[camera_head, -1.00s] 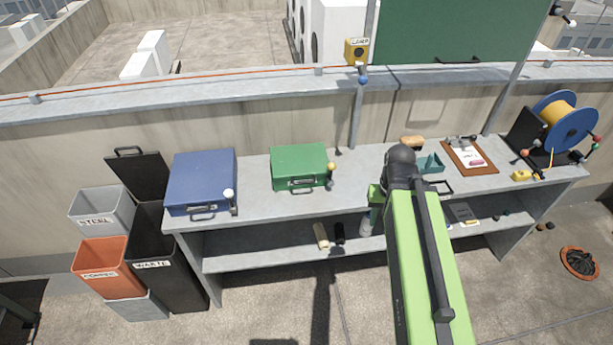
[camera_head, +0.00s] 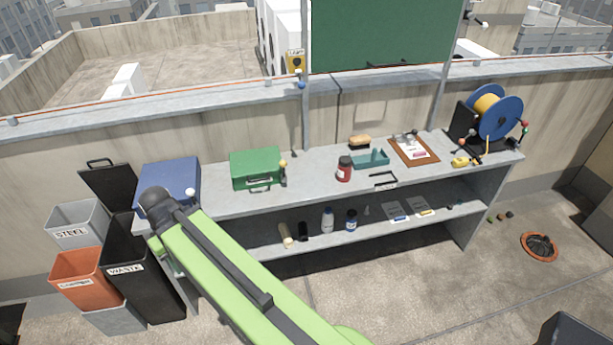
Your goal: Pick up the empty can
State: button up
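A red can or jar with a dark top (camera_head: 344,169) stands upright on the bench top, right of the green case. On the lower shelf stand a white bottle (camera_head: 327,220), a blue-and-white container (camera_head: 351,220) and a short black cylinder (camera_head: 303,231). I cannot tell which of these, if any, is the empty can. My green arm reaches up from the bottom, its dark rounded joint in front of the blue case. My gripper's fingers do not show; the end of the arm is hidden behind the arm itself.
The grey bench top (camera_head: 318,187) also bears a blue case (camera_head: 168,183), green case (camera_head: 256,168), teal tray (camera_head: 372,160), clipboard (camera_head: 414,150) and cable reel (camera_head: 497,112). Steel, copper and waste bins (camera_head: 140,283) stand left. An orange-rimmed drain (camera_head: 539,247) lies on the floor right.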

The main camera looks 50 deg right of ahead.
aim_at(344, 174)
jog(key=z, duration=0.35)
jog(key=i, duration=1)
jog(key=u, duration=0.3)
